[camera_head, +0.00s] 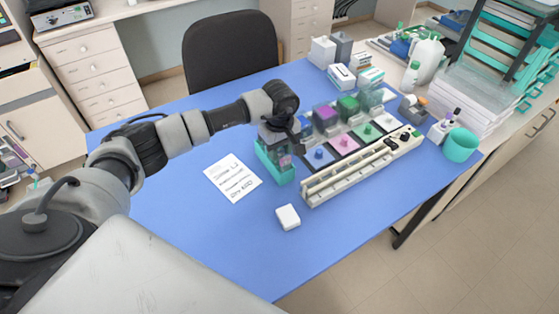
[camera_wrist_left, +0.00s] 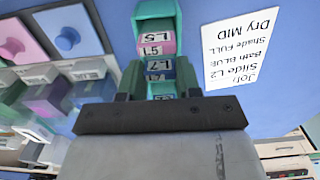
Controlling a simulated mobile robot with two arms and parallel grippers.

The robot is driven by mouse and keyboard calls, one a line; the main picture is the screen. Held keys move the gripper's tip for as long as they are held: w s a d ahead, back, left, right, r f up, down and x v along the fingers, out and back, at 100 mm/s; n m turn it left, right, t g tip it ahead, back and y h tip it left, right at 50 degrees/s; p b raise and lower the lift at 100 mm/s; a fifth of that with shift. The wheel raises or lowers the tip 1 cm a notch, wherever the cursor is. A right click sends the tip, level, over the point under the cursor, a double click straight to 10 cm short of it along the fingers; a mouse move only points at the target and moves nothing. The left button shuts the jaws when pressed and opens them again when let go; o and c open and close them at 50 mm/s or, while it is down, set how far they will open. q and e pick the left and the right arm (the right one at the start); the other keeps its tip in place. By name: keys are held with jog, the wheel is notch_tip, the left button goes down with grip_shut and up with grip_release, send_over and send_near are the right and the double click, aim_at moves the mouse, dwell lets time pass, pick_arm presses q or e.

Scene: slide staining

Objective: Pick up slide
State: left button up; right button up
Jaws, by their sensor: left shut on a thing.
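The teal slide rack (camera_head: 275,176) stands on the blue table, left of the staining station. In the left wrist view the rack (camera_wrist_left: 157,9) holds slides with coloured label ends, among them a pink one (camera_wrist_left: 157,42) and a blue one (camera_wrist_left: 160,68). My left gripper (camera_head: 281,142) is over the rack, pointing down. In the left wrist view its fingers (camera_wrist_left: 160,85) are shut on a slide at the rack, mostly hidden by the gripper; I cannot tell its label or whether it is clear of the rack. My right gripper is out of view.
A job card (camera_head: 232,178) lies left of the rack and a white block (camera_head: 288,217) in front. Coloured baths (camera_head: 345,143) and a long cream rail (camera_head: 360,168) stand to the right. A teal cup (camera_head: 461,145) is at the right edge. The front left table is clear.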

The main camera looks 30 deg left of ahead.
pick_arm(q)
grip_shut()
jog(key=shift+r, duration=0.1)
